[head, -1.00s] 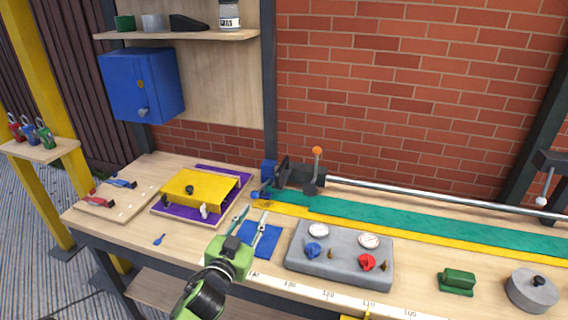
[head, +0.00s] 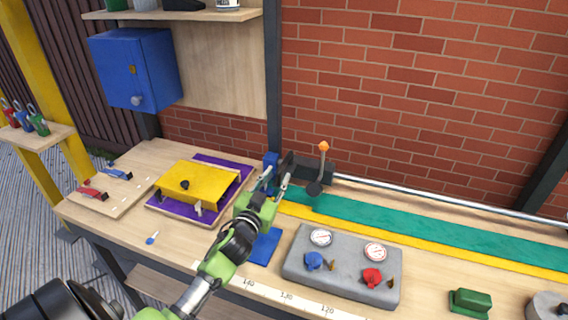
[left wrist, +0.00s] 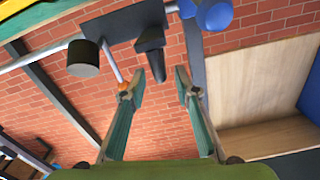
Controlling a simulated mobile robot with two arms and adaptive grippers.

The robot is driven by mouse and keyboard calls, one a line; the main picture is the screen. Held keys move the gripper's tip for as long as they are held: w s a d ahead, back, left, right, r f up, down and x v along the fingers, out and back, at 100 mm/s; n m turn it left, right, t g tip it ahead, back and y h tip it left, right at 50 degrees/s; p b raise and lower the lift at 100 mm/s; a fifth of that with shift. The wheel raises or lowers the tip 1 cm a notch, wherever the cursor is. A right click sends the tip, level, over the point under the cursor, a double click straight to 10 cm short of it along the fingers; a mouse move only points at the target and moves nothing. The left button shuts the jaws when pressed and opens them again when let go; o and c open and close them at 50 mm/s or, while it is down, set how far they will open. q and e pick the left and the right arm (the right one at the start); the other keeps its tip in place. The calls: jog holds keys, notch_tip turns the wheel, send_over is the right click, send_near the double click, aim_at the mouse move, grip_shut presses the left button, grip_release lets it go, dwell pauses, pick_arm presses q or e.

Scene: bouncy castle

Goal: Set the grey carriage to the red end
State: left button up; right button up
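The dark grey carriage (head: 309,168) sits on the rail near its left end, beside a blue end piece (head: 270,160). A lever with an orange knob (head: 323,147) rises from it, and a black round weight or knob (head: 314,188) is at its front. My left gripper (head: 274,180) is open and empty, just in front of the carriage's left side. In the left wrist view the open fingers (left wrist: 160,85) point toward the carriage (left wrist: 125,22), with the orange knob (left wrist: 122,88) behind the left finger. No red end shows. My right gripper is out of view.
A grey gauge panel (head: 340,282) with blue and red knobs stands in front of the green strip (head: 420,228). A yellow box (head: 190,183) on a purple mat is left. A green block (head: 470,302) lies at right. A blue cabinet (head: 135,68) hangs on the wall.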

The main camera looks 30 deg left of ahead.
aim_at(284, 165)
pick_arm(q)
jog(key=x, duration=0.5)
jog(key=shift+w+a, duration=0.1)
jog(key=shift+w, duration=0.25)
jog(key=shift+w+a, duration=0.15)
jog(key=shift+w, duration=0.45)
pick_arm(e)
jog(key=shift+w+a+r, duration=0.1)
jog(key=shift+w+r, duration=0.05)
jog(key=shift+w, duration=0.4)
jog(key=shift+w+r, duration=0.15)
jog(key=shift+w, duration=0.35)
pick_arm(q)
jog(key=shift+c, duration=1.2)
grip_shut()
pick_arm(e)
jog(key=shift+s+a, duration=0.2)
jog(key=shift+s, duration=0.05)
